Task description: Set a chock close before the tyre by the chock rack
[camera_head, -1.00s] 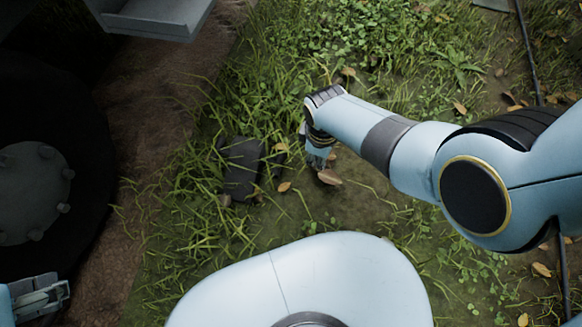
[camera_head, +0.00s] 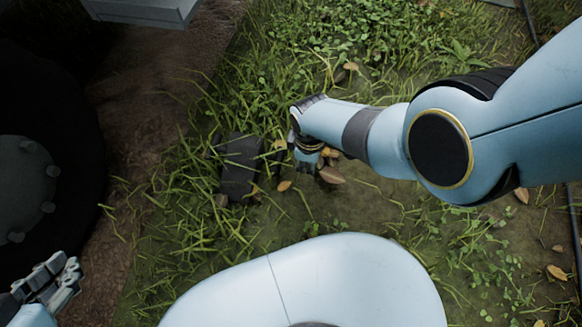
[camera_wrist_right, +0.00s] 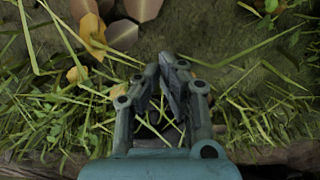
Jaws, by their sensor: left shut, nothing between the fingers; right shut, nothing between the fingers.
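A dark, blocky chock (camera_head: 240,165) lies in the grass left of my right gripper in the head view. The large black tyre (camera_head: 75,150) with a bolted grey hub (camera_head: 25,190) stands at the left, apart from the chock across a strip of bare soil. My right gripper (camera_head: 308,165) is low over the ground just right of the chock. In the right wrist view its fingers (camera_wrist_right: 168,62) are shut with nothing between them. My left gripper (camera_head: 72,272) is at the lower left near the tyre, shut and empty. I cannot make out the chock rack.
A grey metal step or ledge (camera_head: 145,8) hangs at the top left. Grass and green weeds (camera_head: 370,40) cover the ground. Brown fallen leaves (camera_head: 332,175) lie near the right gripper. A thin dark hose or cable (camera_head: 530,25) runs along the right side.

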